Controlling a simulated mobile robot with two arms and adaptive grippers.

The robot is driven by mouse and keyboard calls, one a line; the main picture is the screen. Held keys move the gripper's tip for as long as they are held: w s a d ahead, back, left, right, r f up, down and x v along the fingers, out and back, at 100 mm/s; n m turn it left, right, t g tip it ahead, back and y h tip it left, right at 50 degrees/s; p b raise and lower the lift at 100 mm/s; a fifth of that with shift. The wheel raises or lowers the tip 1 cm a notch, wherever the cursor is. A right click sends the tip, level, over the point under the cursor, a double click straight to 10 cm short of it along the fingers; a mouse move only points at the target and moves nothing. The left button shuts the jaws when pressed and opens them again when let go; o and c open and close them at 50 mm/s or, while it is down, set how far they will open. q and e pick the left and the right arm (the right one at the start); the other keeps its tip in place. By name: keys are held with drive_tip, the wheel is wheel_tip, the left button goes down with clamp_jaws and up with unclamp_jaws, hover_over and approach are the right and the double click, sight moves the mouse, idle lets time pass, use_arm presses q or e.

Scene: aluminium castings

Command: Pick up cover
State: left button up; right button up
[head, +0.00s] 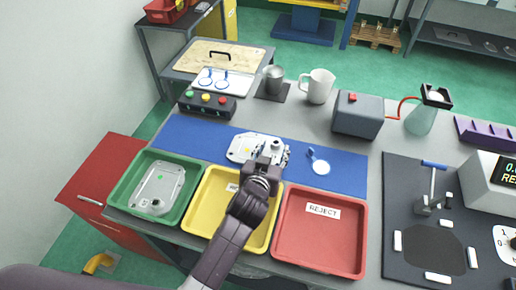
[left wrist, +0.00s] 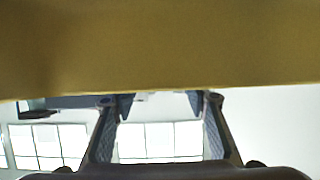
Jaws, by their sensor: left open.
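A silvery cover (head: 240,148) lies on the blue mat (head: 190,138) behind the yellow tray. A similar cover (head: 157,188) lies in the green tray (head: 118,194). My left gripper (head: 272,156) reaches over the yellow tray (head: 200,222) to the right end of the cover on the mat and hides part of it. I cannot tell whether they touch. In the left wrist view my left gripper (left wrist: 160,105) has its two fingers apart, with no cover visible between them. My right gripper is not in view.
A red tray (head: 325,248) labelled REJECT stands right of the yellow one. A small white round item (head: 321,168) lies on the mat. A button box (head: 207,104), a grey box (head: 358,116) and a white jug (head: 318,86) stand behind. In the left wrist view a yellow surface (left wrist: 160,45) fills the top.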

use_arm(q)
drive_tip(key=shift+x, duration=1.05)
drive_tip(key=shift+c, duration=0.3)
drive_tip(key=shift+r, duration=0.1)
clamp_jaws()
